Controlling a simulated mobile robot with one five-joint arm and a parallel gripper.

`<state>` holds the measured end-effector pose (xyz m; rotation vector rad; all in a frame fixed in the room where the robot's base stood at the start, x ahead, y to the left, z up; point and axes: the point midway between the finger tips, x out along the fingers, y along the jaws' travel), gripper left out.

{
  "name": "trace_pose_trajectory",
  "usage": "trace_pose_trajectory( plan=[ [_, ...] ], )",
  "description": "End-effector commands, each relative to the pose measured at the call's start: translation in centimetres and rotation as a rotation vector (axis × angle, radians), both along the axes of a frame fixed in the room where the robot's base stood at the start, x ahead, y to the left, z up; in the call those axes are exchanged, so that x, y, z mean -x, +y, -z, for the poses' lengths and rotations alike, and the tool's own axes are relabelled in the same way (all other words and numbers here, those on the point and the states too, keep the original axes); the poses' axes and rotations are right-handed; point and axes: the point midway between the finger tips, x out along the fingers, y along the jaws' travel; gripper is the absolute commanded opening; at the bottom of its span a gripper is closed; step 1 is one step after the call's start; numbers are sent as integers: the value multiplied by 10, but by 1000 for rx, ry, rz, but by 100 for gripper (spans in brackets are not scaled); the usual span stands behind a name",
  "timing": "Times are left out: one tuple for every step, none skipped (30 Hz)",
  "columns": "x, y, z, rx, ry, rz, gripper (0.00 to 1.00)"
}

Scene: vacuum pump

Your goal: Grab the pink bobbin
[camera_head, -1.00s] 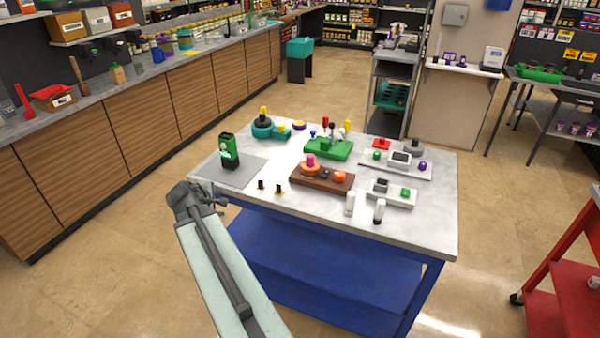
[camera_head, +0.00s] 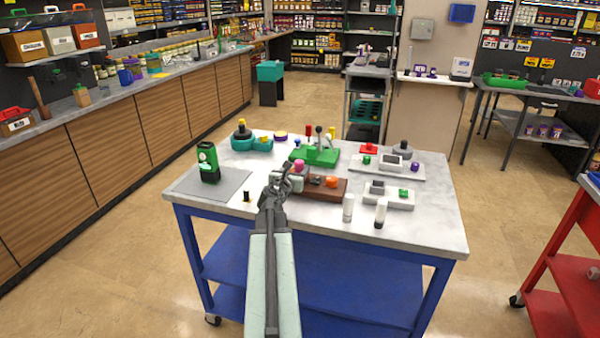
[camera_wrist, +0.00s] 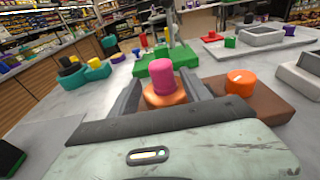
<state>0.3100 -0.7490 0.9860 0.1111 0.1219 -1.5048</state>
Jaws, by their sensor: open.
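The pink bobbin (camera_wrist: 162,76) stands upright on an orange round base (camera_wrist: 163,95) at the left end of a brown block (camera_wrist: 245,105). In the head view the pink bobbin (camera_head: 299,165) shows just beyond my gripper, partly hidden by it. My gripper (camera_head: 285,176) is open. In the wrist view my gripper (camera_wrist: 165,98) has one finger on each side of the orange base, with the bobbin rising between them. I cannot tell whether either finger touches it.
An orange knob (camera_wrist: 240,82) sits right of the bobbin on the same block. A green block with levers (camera_head: 316,155) stands behind. A green-black device (camera_head: 208,164) on a grey mat is at left. White cylinders (camera_head: 348,207) stand at the front right.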

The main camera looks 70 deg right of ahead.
Motion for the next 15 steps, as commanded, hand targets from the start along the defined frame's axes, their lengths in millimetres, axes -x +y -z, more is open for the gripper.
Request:
trace_pose_trajectory(
  plan=[
    [0, -3, -1, 0, -1, 0, 56],
    [1, -5, -1, 0, -1, 1, 56],
    [1, -11, -2, 0, -2, 1, 56],
    [1, -16, -2, 0, -2, 1, 56],
    [1, -21, -3, 0, -3, 2, 56],
    [2, -29, -4, 0, -2, 2, 56],
    [2, -35, -4, 0, -2, 2, 56],
    [2, -41, -1, 0, -1, 2, 56],
    [1, -47, 1, -1, -2, 2, 56],
    [1, -50, 1, -1, -2, 2, 56],
    [2, -53, 1, -1, -2, 2, 56],
    [2, -53, 1, -1, -3, 2, 56],
    [2, -53, 1, -1, -3, 1, 56],
    [2, -53, 1, -1, -3, 1, 56],
    [2, -52, 1, -1, -3, 1, 56]
  ],
)
